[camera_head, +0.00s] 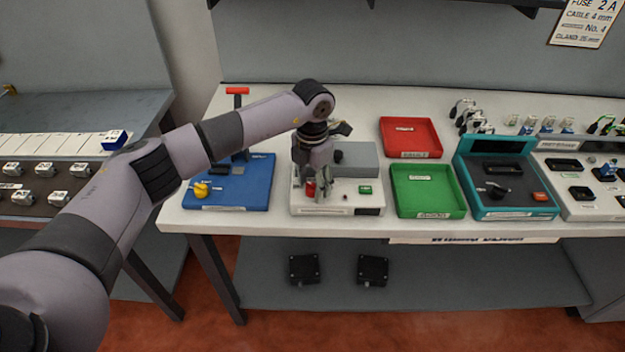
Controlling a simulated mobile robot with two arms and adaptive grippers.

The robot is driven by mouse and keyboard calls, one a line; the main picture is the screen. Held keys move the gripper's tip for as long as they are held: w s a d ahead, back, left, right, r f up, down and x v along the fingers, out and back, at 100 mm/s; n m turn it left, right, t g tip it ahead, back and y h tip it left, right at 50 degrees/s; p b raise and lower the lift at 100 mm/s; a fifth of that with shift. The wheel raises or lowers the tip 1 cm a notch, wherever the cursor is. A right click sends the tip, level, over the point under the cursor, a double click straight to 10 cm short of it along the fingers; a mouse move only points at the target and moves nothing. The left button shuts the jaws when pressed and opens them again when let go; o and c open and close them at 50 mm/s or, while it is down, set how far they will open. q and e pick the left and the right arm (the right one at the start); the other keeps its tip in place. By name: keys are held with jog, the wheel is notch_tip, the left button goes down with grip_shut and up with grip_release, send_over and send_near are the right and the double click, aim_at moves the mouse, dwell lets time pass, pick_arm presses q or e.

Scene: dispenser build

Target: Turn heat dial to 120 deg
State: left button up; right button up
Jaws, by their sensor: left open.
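My left gripper (318,192) hangs fingers-down over the front of a white device (340,208) on the bench, and it is open. This device has a grey raised block (362,160), a red part (310,188) beside the fingers and a small green panel (365,189). No dial marked for heat can be made out; the fingers and wrist hide part of the device's top. I cannot tell whether the fingertips touch anything. A teal device (512,211) to the right carries a black knob-like part (496,189). My right gripper is not in view.
A blue board (228,207) with a yellow part (201,190) lies left of the white device. A red tray (410,136) and a green tray (428,190) stand to its right. Two black boxes (304,269) (372,270) sit on the lower shelf.

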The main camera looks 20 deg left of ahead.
pick_arm(q)
jog(key=shift+f, duration=0.2)
jog(key=shift+c, duration=0.3)
jog(key=c, duration=1.1)
